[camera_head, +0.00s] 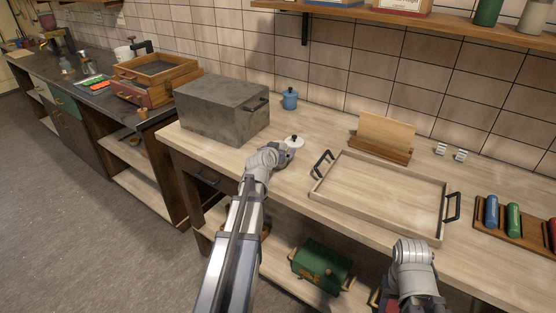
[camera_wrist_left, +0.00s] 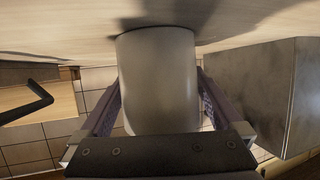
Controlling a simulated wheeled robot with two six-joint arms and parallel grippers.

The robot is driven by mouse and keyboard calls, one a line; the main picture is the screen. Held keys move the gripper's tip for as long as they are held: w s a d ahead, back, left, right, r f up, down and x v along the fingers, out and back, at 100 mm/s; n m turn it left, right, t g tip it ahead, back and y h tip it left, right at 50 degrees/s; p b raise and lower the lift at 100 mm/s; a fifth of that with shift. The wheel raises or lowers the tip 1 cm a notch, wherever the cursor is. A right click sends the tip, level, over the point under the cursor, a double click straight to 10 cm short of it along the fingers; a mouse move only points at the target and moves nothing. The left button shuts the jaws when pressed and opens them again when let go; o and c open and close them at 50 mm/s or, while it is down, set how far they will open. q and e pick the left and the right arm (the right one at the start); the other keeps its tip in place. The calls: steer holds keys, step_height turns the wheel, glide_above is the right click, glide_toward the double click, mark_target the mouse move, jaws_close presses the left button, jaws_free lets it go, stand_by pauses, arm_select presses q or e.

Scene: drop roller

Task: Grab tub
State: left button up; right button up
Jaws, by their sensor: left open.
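A small white tub (camera_head: 294,143) with a dark knob on its lid stands on the pale worktop. My left gripper (camera_head: 284,152) is right at it, in front and partly covering it. In the left wrist view the tub (camera_wrist_left: 158,75) is a plain pale cylinder between the two open fingers, one on each side. I see no clear grip on it. A similar blue tub (camera_head: 289,99) stands farther back near the wall. Part of my right arm shows at the bottom right; its gripper is not visible.
A grey box (camera_head: 222,110) with a dark handle stands left of the white tub; it also shows in the left wrist view (camera_wrist_left: 258,90). A wooden tray (camera_head: 385,192) with black handles lies to the right. Coloured rollers sit in a rack (camera_head: 525,240) at far right.

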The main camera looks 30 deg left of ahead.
arm_select(q)
steer(key=shift+w, duration=0.1)
steer(key=shift+c, duration=0.2)
steer(key=c, duration=1.3)
step_height(320, 180, up, 10)
steer(key=p, duration=1)
